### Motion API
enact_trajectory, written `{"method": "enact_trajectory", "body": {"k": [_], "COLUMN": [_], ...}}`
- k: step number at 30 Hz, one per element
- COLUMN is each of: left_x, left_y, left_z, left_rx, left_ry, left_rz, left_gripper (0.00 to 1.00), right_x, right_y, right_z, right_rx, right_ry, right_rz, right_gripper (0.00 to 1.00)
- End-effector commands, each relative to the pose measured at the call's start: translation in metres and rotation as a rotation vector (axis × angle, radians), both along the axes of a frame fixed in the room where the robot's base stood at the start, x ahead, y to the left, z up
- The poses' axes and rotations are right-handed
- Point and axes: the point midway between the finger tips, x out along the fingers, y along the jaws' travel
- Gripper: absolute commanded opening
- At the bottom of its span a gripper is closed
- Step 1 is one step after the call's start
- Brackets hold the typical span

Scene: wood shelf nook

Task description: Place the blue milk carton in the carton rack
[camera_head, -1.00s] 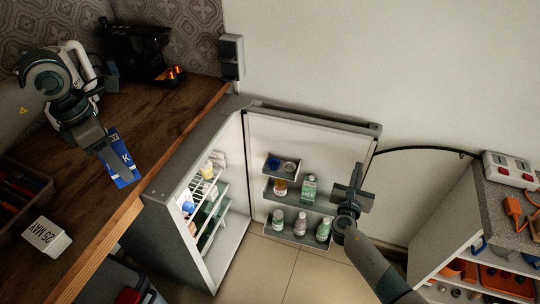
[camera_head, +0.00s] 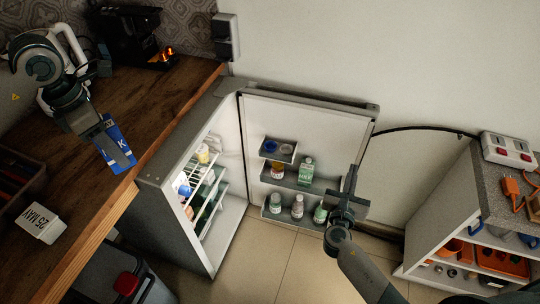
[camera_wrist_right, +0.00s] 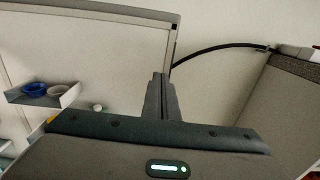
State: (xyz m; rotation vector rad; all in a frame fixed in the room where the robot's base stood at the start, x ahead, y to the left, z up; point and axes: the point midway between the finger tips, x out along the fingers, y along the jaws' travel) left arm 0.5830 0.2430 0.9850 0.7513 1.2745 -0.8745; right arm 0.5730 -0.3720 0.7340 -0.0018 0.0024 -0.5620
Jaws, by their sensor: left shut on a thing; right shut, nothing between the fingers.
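The blue milk carton (camera_head: 124,136), blue and white with a letter K, shows at the left in the head view, over the wooden counter near its front edge. My left gripper (camera_head: 110,147) is shut on it and hides part of it. I cannot tell whether the carton touches the counter. My right gripper (camera_head: 350,183) is shut and empty, near the free edge of the open fridge door. Its closed fingers also show in the right wrist view (camera_wrist_right: 160,98). I cannot make out which thing is the carton rack; white wire shelves (camera_head: 207,187) show inside the fridge.
The fridge door (camera_head: 318,127) stands open; its shelves hold several bottles and bowls. A white box marked 25 MAY (camera_head: 40,223) lies on the counter. A bin with a red part (camera_head: 127,284) stands below. A grey-topped cabinet (camera_head: 495,187) is at the right.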

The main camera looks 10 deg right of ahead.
Motion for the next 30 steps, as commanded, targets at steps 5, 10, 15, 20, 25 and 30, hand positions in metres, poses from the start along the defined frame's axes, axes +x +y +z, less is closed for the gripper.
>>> {"method": "enact_trajectory", "body": {"k": [5, 10, 15, 20, 25, 30], "left_x": [0.0, 0.0, 0.0, -0.001, -0.008, -0.018], "left_y": [0.0, 0.0, 0.0, -0.001, -0.005, -0.011], "left_z": [0.001, 0.001, 0.001, 0.0, -0.003, -0.008], "left_rx": [0.0, 0.0, 0.0, 0.0, -0.001, 0.0], "left_ry": [-0.001, -0.001, -0.002, -0.001, -0.001, -0.001], "left_rz": [0.0, 0.0, -0.002, -0.034, -0.144, -0.336], "left_gripper": [0.1, 0.1, 0.1, 0.1, 0.1, 0.1], "right_x": [0.0, 0.0, 0.0, -0.001, -0.007, -0.023], "right_y": [0.0, 0.0, 0.0, 0.002, 0.009, 0.025], "right_z": [0.0, 0.0, 0.0, -0.011, -0.047, -0.108], "right_rx": [0.0, 0.0, 0.002, 0.044, 0.185, 0.444], "right_ry": [0.0, 0.0, 0.0, 0.008, 0.034, 0.07], "right_rz": [0.0, 0.0, 0.001, 0.008, 0.023, 0.03], "right_gripper": [0.0, 0.0, 0.0, 0.0, 0.0, 0.0]}}
